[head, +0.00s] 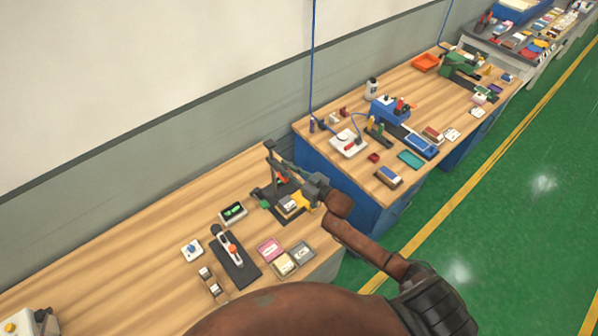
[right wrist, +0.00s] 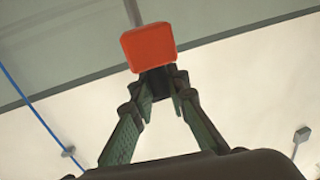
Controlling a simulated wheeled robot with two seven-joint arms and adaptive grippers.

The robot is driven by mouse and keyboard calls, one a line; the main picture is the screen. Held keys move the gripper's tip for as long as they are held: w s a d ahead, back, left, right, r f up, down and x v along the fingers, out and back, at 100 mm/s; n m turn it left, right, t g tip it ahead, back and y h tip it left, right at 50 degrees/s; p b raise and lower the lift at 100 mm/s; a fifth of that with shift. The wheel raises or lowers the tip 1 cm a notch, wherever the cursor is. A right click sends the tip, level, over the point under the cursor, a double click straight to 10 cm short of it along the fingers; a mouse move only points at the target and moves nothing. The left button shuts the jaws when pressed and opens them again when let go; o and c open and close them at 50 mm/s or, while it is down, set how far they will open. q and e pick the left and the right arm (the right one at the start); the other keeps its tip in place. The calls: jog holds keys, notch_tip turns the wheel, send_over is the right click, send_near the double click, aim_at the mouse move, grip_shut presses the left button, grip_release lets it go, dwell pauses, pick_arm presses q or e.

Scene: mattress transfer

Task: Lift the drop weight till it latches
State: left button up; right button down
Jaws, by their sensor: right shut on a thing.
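My right gripper (head: 287,170) reaches over the near bench to a small upright test stand (head: 270,150) with a dark top. In the right wrist view its two green fingers (right wrist: 158,84) come together on a dark part directly under an orange-red block, which I take to be the drop weight (right wrist: 148,46). A grey post (right wrist: 133,12) rises behind the block. In the head view a small orange-red patch (head: 281,181) shows by the fingertips. The gripper hides part of the stand, and no latch can be made out. My left gripper is out of view.
A dark display box (head: 233,212), a black plate with a red-handled tool (head: 236,257), and pink, yellow and grey blocks (head: 270,249) lie around the stand. A blue-sided bench (head: 340,180) stands beyond. The bench's left part is mostly clear.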

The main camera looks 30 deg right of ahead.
aim_at(285, 167)
notch_tip(285, 167, up, 3)
jog(key=shift+f+p, duration=0.2)
jog(key=shift+p, duration=0.3)
jog(key=shift+w+r, duration=0.15)
jog(key=shift+r, duration=0.45)
jog(key=c, duration=2.2)
grip_release()
jog(key=shift+c, duration=0.2)
jog(key=o, duration=0.3)
jog(key=shift+o, duration=0.5)
jog(key=shift+f, duration=0.3)
jog(key=shift+s+f, duration=0.1)
jog(key=shift+s, duration=0.1)
jog(key=v, duration=1.2)
